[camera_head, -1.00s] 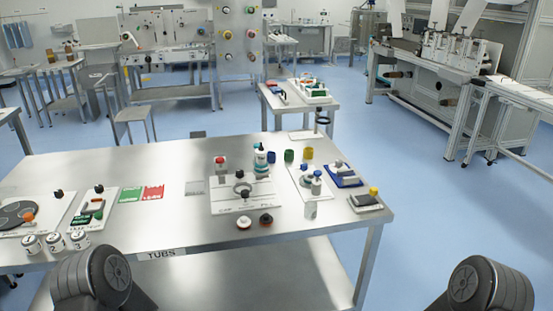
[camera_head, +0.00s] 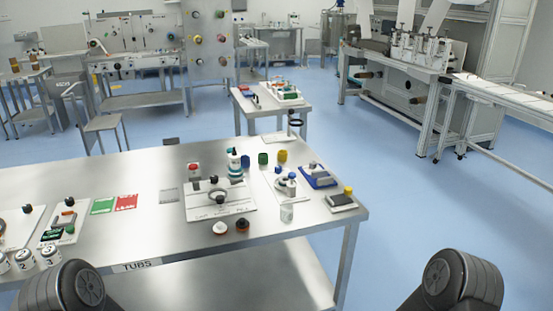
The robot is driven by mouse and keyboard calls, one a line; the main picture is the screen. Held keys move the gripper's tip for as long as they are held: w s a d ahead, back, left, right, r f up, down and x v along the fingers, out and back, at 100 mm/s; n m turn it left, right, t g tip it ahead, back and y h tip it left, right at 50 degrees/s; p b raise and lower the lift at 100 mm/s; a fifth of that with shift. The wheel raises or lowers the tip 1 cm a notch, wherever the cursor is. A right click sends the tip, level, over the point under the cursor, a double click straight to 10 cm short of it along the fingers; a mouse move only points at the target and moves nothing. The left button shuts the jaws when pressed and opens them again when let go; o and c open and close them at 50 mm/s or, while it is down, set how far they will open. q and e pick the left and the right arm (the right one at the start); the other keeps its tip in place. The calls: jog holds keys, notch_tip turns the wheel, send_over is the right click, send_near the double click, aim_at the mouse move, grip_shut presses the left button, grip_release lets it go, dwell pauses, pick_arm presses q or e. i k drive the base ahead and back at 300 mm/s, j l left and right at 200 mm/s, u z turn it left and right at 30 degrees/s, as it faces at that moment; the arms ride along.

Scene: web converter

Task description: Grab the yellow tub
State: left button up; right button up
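A small yellow tub (camera_head: 282,156) stands upright on the steel table (camera_head: 150,225), toward its back right. Only dark rounded parts of my two arms show at the bottom left and bottom right corners. Both grippers are out of view, and the arms are well apart from the yellow tub.
A white-and-teal bottle (camera_head: 234,164) stands left of the tubs. A blue tray (camera_head: 317,177) and a yellow-topped item (camera_head: 347,191) lie to their right. A smaller table (camera_head: 268,108) stands behind.

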aim_at(282, 156)
jog(key=i+l+z, duration=0.55)
jog(key=z, duration=0.2)
jog(key=i+l+z, duration=0.1)
jog(key=i+z, duration=0.3)
jog(key=i+l+z, duration=0.2)
jog(key=i+z, duration=0.8)
jog(key=i+u, duration=0.45)
jog(key=i, duration=0.15)
jog(key=i+l+u, duration=0.25)
jog(key=i+u, duration=0.15)
jog(key=i, duration=0.2)
jog(key=i+j+u, duration=0.2)
jog(key=u, duration=0.25)
jog(key=i+j+u, duration=0.1)
jog(key=i+u, duration=0.45)
jog(key=u, duration=0.3)
jog(key=i+u, duration=0.4)
jog(key=i+l+u, duration=0.1)
jog(key=u, duration=0.35)
jog(key=i+u, duration=0.2)
jog(key=i, duration=0.15)
